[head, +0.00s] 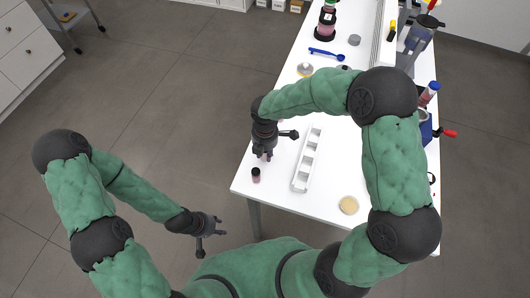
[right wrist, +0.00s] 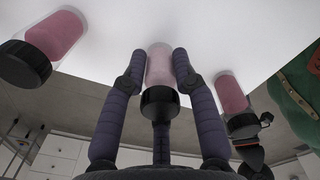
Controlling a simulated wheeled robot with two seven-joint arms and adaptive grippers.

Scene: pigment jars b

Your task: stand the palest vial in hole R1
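The palest vial (right wrist: 159,66), light pink with a black cap, is between the two fingers of my right gripper (right wrist: 159,62). The fingertips meet its sides just beyond the cap. In the head view my right gripper (head: 263,156) points down near the table's left edge and mostly hides this vial. A darker pink vial (right wrist: 58,34) is to the left in the wrist view, and another pink vial (right wrist: 230,92) to the right. The white rack (head: 299,184) with a row of square holes stands right of the gripper; hole labels are unreadable. My left gripper (head: 219,225) is open and empty off the table.
A dark-capped vial (head: 256,175) stands near the table's front left corner. A round tan disc (head: 348,205) lies right of the rack. A blue spoon (head: 326,54) and a small dish (head: 305,69) lie farther back. Tools line the right edge.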

